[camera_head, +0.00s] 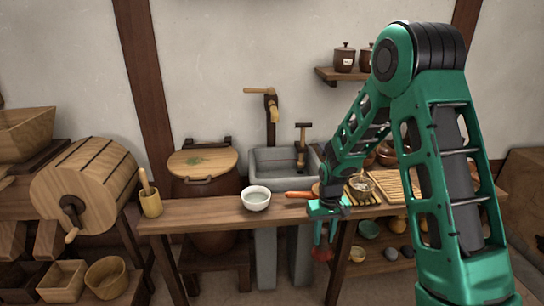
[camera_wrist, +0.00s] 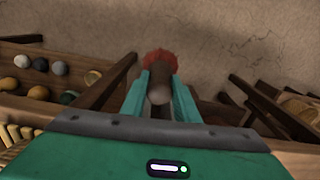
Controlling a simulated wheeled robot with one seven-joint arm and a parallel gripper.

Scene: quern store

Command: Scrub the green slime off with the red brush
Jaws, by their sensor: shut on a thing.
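The red brush (camera_head: 322,254) hangs below my gripper (camera_head: 324,236), in front of the bench's front edge. In the wrist view my gripper (camera_wrist: 159,88) is shut on the brush's brown handle, and the red bristles (camera_wrist: 158,60) show beyond the fingertips. A thin green patch (camera_head: 203,160), which looks like the slime, lies on the round wooden lid (camera_head: 189,170) of a big brown jar, behind the bench at left. The brush is well to the right of the patch and apart from it.
The long wooden bench (camera_head: 215,213) bears a white bowl (camera_head: 256,199), a wooden mortar (camera_head: 150,203) and a slatted board (camera_head: 397,186). A grey stone sink (camera_head: 275,163) with a wooden tap (camera_head: 272,105) stands behind. A wooden drum (camera_head: 92,190) is at left.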

